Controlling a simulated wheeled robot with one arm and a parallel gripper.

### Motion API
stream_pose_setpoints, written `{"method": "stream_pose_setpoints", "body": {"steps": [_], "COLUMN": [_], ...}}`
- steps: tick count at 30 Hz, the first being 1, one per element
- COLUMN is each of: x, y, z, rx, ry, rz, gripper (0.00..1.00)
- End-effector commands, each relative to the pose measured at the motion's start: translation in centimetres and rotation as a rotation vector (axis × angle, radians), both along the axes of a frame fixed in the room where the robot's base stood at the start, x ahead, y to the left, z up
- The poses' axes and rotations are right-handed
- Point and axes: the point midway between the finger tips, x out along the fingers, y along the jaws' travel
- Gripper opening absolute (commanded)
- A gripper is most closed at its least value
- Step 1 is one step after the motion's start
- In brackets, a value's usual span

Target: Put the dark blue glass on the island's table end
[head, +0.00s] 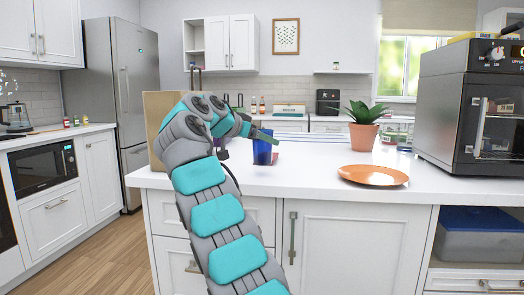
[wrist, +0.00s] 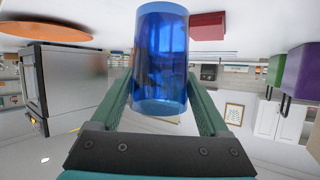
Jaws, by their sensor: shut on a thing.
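The dark blue glass (head: 262,151) is upright at the island's left part in the head view. I cannot tell whether its base touches the white island top (head: 310,183) or is just above it. My gripper (head: 258,134) reaches it from the left and is shut on it. In the wrist view, which is upside down, the glass (wrist: 160,60) sits between the two green fingers (wrist: 160,100). My arm hides part of the island's left end.
An orange plate (head: 373,175) lies right of the glass. A potted plant (head: 363,125) stands behind it, and a large oven (head: 470,105) fills the right end. A tan board-like object (head: 158,112) stands behind my arm. The front middle of the island is clear.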

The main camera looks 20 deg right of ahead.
Motion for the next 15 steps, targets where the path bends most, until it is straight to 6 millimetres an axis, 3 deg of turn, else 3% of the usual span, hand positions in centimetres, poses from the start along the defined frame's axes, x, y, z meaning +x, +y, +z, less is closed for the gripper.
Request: {"method": "stream_pose_setpoints", "body": {"steps": [9,15], "x": [-0.2,-0.1], "y": [0.0,0.1], "z": [-2.8,-3.1], "rx": [-0.003,-0.001], "ry": [0.002,0.000], "rz": [-0.003,-0.002], "gripper": [0.10,0.10]}}
